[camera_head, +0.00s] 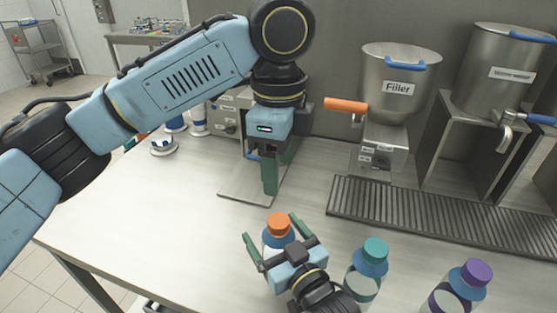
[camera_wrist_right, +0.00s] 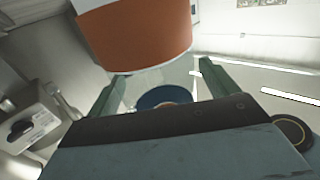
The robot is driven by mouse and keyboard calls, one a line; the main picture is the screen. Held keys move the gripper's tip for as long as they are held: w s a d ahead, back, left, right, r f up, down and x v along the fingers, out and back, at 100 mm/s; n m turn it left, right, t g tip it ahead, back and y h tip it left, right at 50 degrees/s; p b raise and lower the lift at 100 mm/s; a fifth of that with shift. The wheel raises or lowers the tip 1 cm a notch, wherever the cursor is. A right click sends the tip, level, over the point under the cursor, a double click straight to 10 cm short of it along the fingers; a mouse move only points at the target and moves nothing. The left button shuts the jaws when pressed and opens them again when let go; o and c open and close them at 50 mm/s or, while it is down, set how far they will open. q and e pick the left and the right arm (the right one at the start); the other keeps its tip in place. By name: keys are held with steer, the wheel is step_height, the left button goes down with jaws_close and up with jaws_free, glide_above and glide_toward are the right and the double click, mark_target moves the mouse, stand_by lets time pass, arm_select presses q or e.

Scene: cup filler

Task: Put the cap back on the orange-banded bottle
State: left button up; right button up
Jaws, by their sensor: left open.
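The orange-banded bottle (camera_head: 270,241) stands upright near the front of the table. Its orange cap (camera_head: 279,224) shows at its top; I cannot tell how firmly it sits. In the right wrist view the bottle's orange band (camera_wrist_right: 145,40) looms large at the top. My right gripper (camera_head: 276,238) is open, with its fingers apart on either side of the bottle's upper part; the fingers also show in the right wrist view (camera_wrist_right: 158,88). Contact with the bottle is not clear. My left gripper (camera_head: 273,182) points down, open and empty, above and behind the bottle, over a metal plate.
A teal-capped bottle (camera_head: 367,262) and a purple-capped bottle (camera_head: 465,285) stand to the right. The Filler (camera_head: 397,110) with its orange lever (camera_head: 346,105) is behind, with a ribbed drip tray (camera_head: 440,217) in front.

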steer(key=shift+s, duration=0.1)
steer(key=v, duration=1.3)
steer(key=shift+s, duration=0.1)
